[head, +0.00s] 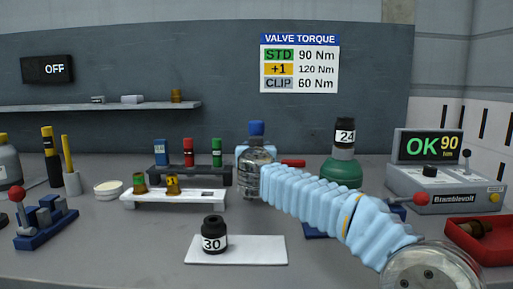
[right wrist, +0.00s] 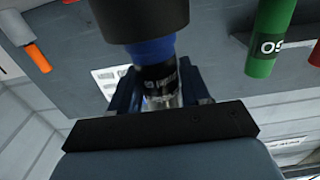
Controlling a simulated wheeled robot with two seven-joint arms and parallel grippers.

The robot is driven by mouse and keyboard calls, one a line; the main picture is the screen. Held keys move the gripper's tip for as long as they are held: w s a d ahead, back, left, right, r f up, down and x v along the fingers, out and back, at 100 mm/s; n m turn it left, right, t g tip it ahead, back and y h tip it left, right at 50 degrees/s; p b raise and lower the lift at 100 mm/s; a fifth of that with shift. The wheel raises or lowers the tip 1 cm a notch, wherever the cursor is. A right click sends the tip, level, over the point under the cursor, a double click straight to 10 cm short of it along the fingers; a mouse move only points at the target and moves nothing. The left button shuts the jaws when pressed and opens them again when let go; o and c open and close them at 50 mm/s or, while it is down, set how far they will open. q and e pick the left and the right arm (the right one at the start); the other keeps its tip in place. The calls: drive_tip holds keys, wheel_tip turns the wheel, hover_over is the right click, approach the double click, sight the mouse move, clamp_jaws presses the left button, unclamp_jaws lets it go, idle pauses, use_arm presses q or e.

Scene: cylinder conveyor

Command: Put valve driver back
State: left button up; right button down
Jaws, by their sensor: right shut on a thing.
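My right arm reaches in from the lower right in the head view, and its gripper (head: 256,165) is at the middle of the bench, just right of the driver rack. It is shut on a valve driver, whose blue top (head: 256,130) shows above the gripper. In the right wrist view the driver's blue collar (right wrist: 152,50) and dark body are between the fingers (right wrist: 160,88). The rack (head: 190,174) holds a blue driver (head: 161,153), a red driver (head: 188,152) and a green driver (head: 216,152). My left gripper is not in view.
A green cylinder (head: 342,172) with a black cap marked 24 stands right of the gripper. A black item marked 30 (head: 213,233) sits on a white mat (head: 262,251). A white holder (head: 190,199) with brass valves is in front of the rack. The tester screen (head: 430,146) reads OK 90.

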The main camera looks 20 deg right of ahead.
sight(256, 130)
drive_tip(key=shift+f, duration=0.4)
drive_tip(key=shift+c, duration=2.3)
unclamp_jaws()
drive_tip(key=shift+f, duration=0.15)
wheel_tip(256, 130, up, 3)
drive_tip(key=p, duration=0.3)
drive_tip(key=shift+f, duration=0.2)
drive_tip(key=shift+r, duration=1.75)
